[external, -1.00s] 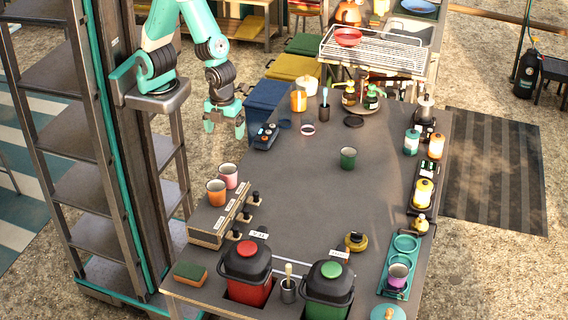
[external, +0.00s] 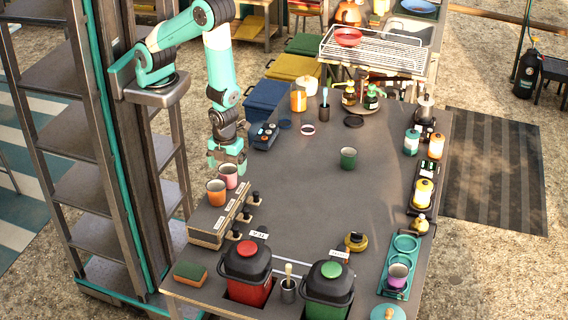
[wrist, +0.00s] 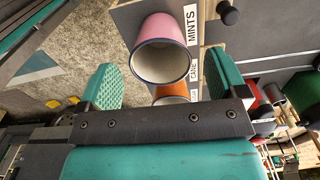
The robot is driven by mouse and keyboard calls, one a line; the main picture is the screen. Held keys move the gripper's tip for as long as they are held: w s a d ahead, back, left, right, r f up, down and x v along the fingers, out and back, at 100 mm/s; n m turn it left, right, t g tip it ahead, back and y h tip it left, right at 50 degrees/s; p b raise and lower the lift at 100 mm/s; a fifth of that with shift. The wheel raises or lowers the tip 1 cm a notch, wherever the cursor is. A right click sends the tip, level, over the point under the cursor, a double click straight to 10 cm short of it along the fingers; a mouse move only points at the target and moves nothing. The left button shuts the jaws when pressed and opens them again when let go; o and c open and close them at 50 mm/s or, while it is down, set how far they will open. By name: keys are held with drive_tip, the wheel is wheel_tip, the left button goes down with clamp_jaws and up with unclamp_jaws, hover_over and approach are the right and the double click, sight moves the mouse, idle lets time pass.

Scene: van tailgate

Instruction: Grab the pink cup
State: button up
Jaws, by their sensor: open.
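The pink cup (external: 229,176) stands upright on a labelled wooden rack at the left of the table. In the wrist view the pink cup (wrist: 163,48) shows its dark rim and pale inside, just beyond the fingers and between their lines. An orange cup (external: 216,193) stands beside it, nearer the front; in the wrist view the orange cup (wrist: 171,95) is partly hidden by my gripper's crossbar. My gripper (external: 228,163) points down just above and behind the pink cup. In the wrist view my gripper (wrist: 161,87) has its two green pads wide apart with nothing between them.
The rack (external: 207,226) has black knobs (external: 247,215) along its right side. A dark control box (external: 265,136) lies behind on the table. Red (external: 247,270) and green (external: 327,285) lidded bins stand in front.

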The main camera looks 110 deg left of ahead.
drive_tip(key=shift+f+p, duration=0.8)
drive_tip(key=shift+f, duration=1.4)
drive_tip(key=shift+c, duration=0.2)
drive_tip(key=c, duration=1)
